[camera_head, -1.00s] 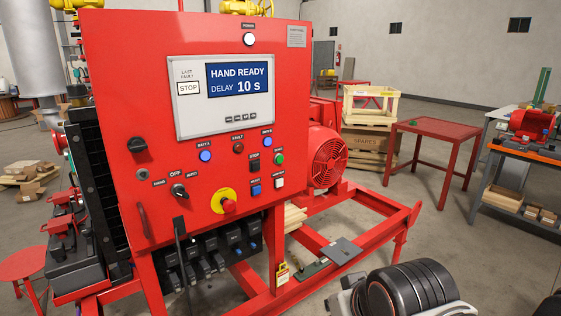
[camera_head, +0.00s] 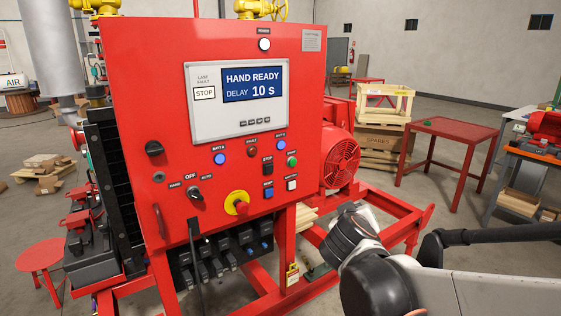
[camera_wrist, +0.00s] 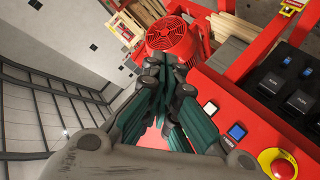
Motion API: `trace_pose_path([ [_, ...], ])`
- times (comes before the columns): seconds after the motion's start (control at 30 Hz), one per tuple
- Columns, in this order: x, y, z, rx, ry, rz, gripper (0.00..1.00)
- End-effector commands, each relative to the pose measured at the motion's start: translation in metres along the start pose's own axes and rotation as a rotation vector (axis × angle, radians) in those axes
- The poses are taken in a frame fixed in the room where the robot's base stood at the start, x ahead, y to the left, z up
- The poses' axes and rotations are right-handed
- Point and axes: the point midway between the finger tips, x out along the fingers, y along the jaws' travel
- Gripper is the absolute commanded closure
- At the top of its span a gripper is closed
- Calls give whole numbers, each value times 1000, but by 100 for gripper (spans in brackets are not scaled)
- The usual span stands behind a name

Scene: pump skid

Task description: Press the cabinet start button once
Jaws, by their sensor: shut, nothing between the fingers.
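The red cabinet (camera_head: 125,80) stands in the left and middle of the head view. Its screen (camera_head: 240,97) reads "HAND READY" and "DELAY 10 s". The green start button (camera_head: 292,161) is on the right side of the panel, above a white button (camera_head: 292,184). In the wrist view I see the white button (camera_wrist: 211,107) and a blue button (camera_wrist: 237,131), but cannot make out the green one. My gripper (camera_wrist: 167,73) is shut and empty. Its fingers appear beside the panel and point towards the red motor. The fingers do not show clearly in the head view.
A red emergency stop (camera_head: 238,203) on a yellow ring sits low on the panel. The mode knob (camera_head: 196,193) is left of it. The red motor (camera_head: 340,158) and skid rails (camera_head: 400,207) lie right of the cabinet. A red table (camera_head: 445,128) stands further back.

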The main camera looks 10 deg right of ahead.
Motion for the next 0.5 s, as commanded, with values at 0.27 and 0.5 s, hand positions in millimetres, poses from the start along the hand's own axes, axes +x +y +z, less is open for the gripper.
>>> trace_pose_path([
  [0.27, 36, -10, -55, -107, 192, 111, 100],
  [0.5, 55, -33, -89, -202, 344, 168, 100],
])
